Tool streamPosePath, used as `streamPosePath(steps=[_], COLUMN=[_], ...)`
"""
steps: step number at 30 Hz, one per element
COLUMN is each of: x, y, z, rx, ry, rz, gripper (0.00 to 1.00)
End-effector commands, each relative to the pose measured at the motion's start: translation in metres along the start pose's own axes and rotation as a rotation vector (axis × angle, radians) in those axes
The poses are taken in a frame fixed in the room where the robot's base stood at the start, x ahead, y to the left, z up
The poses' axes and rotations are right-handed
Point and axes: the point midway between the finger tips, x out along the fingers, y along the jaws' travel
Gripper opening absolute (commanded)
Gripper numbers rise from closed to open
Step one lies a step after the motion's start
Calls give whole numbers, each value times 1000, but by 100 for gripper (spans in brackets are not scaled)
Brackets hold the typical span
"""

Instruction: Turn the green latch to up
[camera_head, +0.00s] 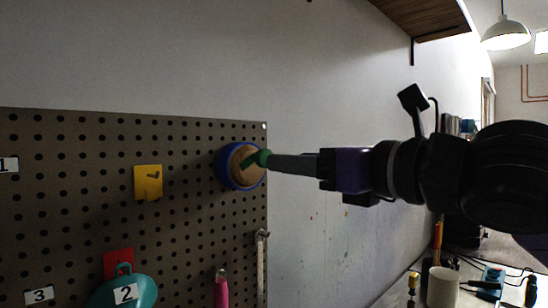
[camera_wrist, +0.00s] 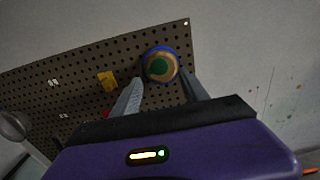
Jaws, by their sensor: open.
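The green latch (camera_head: 262,157) sits on a round tan disc with a blue rim (camera_head: 224,172), near the upper right edge of the pegboard. In the head view its green part runs from a rounded knob down and left across the disc. In the wrist view the latch (camera_wrist: 159,66) shows as a green round patch on tan, between and beyond my fingertips. My gripper (camera_head: 272,163) is open, its fingers pointing left at the latch. In the wrist view my gripper (camera_wrist: 162,78) has a finger on each side of the latch. I cannot tell whether they touch it.
The pegboard (camera_head: 80,175) holds a yellow tag (camera_head: 148,182), a red tag (camera_head: 118,262), a teal item labelled 2 (camera_head: 125,291) and a pink-handled tool (camera_head: 221,290). A white mug (camera_head: 442,288) stands lower right. A wooden shelf (camera_head: 420,15) is above.

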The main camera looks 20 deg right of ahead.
Motion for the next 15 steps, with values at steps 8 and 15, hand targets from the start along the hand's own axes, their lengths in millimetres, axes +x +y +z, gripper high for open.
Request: streamPosePath(steps=[8,15], x=[42,56], y=[0,0], z=[2,0], rx=[5,2], ry=[1,0], rz=[2,1], gripper=[52,52])
